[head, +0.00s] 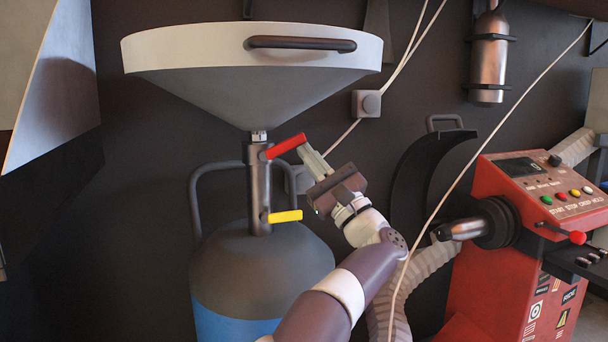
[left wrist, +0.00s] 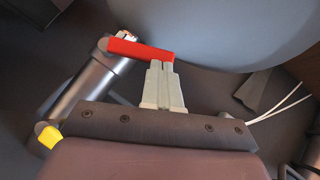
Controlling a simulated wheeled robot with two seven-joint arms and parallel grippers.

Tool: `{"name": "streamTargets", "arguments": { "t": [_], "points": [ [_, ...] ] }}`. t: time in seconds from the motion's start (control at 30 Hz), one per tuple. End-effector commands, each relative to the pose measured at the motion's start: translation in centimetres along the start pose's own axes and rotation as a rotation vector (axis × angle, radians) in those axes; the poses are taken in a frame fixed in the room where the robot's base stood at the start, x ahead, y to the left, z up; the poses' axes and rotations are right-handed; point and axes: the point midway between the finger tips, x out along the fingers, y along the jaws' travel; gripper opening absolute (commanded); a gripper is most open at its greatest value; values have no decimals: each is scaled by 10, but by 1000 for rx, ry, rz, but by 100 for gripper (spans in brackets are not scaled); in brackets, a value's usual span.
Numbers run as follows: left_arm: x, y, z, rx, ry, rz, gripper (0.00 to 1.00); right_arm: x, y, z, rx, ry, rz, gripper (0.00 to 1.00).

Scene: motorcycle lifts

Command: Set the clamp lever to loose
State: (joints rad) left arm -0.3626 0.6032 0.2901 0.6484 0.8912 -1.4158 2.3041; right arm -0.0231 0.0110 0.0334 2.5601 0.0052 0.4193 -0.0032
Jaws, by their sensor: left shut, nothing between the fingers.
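A red lever (head: 286,146) sticks out to the upper right from the top of a dark upright pipe (head: 259,190) under a funnel. It also shows in the left wrist view (left wrist: 140,49). A yellow lever (head: 285,216) sticks out nearly level, lower on the same pipe; its end shows in the left wrist view (left wrist: 49,137). No label tells which one is the clamp lever. My left gripper (head: 304,149) is shut and empty. Its fingertips (left wrist: 161,65) are at the free end of the red lever; I cannot tell if they touch. My right gripper is not in view.
The wide funnel (head: 200,55) hangs above the levers, with a dark handle (head: 300,44) on its rim. A tank (head: 255,270) with a tube frame stands below. A red machine (head: 480,250) with buttons stands at right. A thin cable crosses nearby.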

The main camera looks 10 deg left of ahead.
Motion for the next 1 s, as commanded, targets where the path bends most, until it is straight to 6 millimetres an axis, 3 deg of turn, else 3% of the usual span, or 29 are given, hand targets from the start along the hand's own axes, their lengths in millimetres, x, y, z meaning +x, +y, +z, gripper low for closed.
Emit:
{"name": "streamTargets", "arguments": {
  "t": [0.03, 0.23, 1.0],
  "points": [
    [5, -4, 4, -29, 1, 30, 0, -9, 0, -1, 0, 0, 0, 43],
    [13, -8, 12, -138, 1, 139, 0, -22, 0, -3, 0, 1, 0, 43],
    [27, -11, 27, -133, -3, 133, 0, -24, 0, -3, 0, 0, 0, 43]
  ]
}}
